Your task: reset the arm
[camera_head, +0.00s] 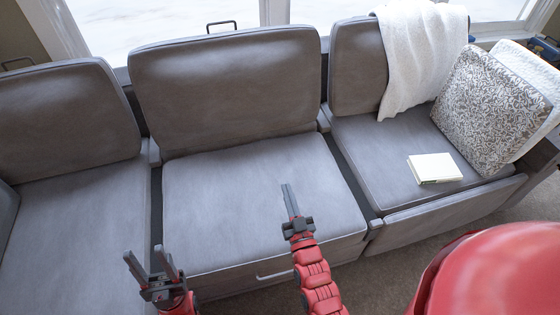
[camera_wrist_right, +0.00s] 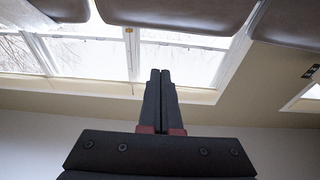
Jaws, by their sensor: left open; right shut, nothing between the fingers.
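My left gripper (camera_head: 152,264) is at the bottom left of the head view, in front of the gap between the left and middle sofa seats. Its two fingers are spread apart and nothing is between them. My right gripper (camera_head: 288,196) shows over the middle seat, with its fingers together and empty. Its closed fingers also show in the right wrist view (camera_wrist_right: 160,100), pointing toward the windows. My red right arm (camera_head: 317,280) comes up from the bottom middle of the head view.
A grey sofa (camera_head: 230,190) spans the head view. On its right seat lie a pale book (camera_head: 435,168) and a patterned pillow (camera_head: 490,108); a white blanket (camera_head: 420,50) drapes over the backrest. Windows (camera_wrist_right: 90,60) show in the wrist view. The middle seat holds no objects.

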